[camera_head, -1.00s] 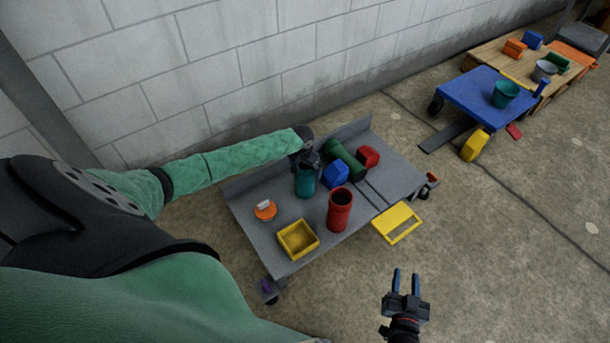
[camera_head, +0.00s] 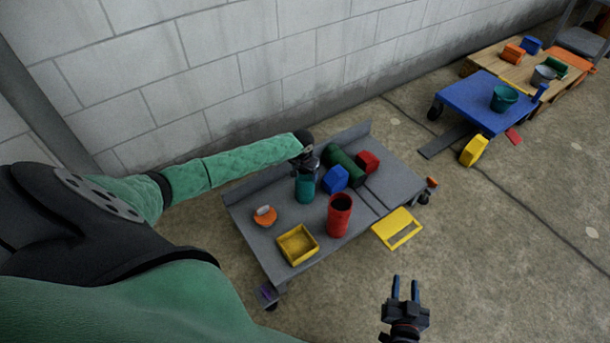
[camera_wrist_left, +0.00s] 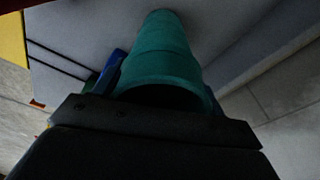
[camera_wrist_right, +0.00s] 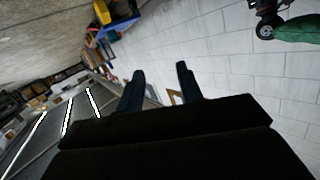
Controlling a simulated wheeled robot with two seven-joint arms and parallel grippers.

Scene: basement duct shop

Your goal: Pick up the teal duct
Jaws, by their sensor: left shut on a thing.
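The teal duct (camera_head: 304,189) is an upright cylinder on the grey cart, in the head view. My left gripper (camera_head: 305,166) is at its top end and shut on it. In the left wrist view the teal duct (camera_wrist_left: 165,60) runs out from the gripper, with its open rim close to the jaws. Whether its base touches the cart is hard to tell. My right gripper (camera_head: 404,290) is open and empty over the floor, right of the cart. Its two fingers also show apart in the right wrist view (camera_wrist_right: 160,85).
The grey cart (camera_head: 262,240) also holds a red cylinder (camera_head: 339,215), blue block (camera_head: 335,178), green cylinder (camera_head: 343,163), red block (camera_head: 368,161), yellow bin (camera_head: 298,245) and orange item (camera_head: 265,215). A blue cart (camera_head: 470,97) stands farther right.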

